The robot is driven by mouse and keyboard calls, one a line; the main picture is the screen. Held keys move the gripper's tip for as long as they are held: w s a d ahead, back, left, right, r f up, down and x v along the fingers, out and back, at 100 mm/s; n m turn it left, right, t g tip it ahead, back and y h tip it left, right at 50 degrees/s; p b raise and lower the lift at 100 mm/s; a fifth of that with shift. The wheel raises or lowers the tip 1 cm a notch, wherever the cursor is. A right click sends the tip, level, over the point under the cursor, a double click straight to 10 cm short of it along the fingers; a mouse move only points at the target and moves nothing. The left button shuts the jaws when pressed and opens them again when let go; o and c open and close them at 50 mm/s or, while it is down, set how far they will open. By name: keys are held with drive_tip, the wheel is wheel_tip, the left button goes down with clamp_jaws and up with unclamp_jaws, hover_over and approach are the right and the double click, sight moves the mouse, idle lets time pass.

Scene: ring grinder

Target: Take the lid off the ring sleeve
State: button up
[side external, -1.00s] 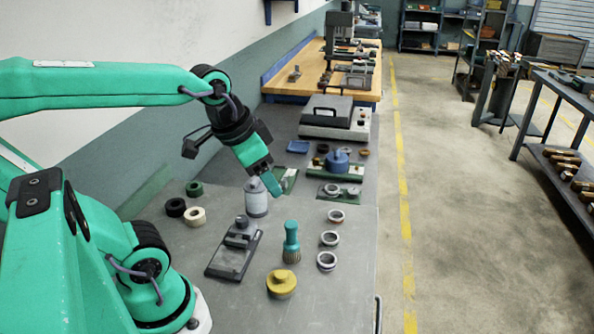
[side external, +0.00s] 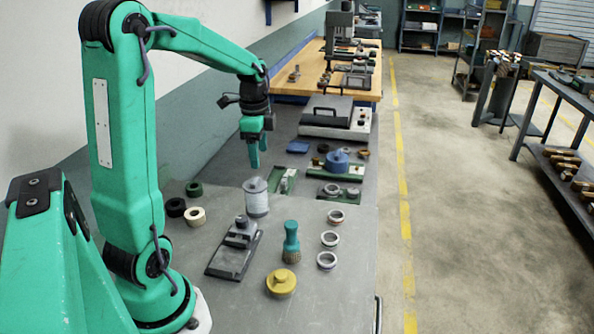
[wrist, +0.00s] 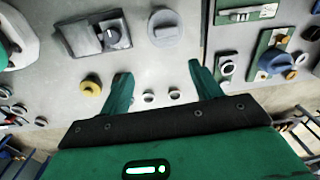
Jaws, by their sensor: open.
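A pale grey upright cylinder (side external: 257,203) with a darker grey top, which I take for the ring sleeve and its lid (side external: 256,185), stands mid-bench in the side view. The lid shows from above as a grey disc (wrist: 166,30) with a raised grip at the top of the wrist view. My gripper (side external: 254,160) points down above the bench, beyond the cylinder and apart from it. In the wrist view my gripper (wrist: 161,75) has its fingers wide apart with nothing held between them. The cylinder's inside is hidden.
A grey fixture (side external: 234,255), a teal brush (side external: 291,241) and a yellow knobbed piece (side external: 281,283) stand nearer on the bench. Several loose rings lie around. A blue knobbed piece (side external: 337,160) sits beyond, on the right. A grey machine (side external: 338,118) stands farther back.

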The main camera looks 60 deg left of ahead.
sight(255, 180)
drive_tip(key=a+f, duration=0.1)
drive_tip(key=a+f+m, duration=0.1)
drive_tip(key=a, duration=0.1)
drive_tip(key=shift+g, duration=0.3)
drive_tip(key=shift+s+f, duration=0.15)
drive_tip(key=shift+f, duration=3.7)
drive_tip(key=shift+a, duration=0.1)
drive_tip(key=c, duration=1)
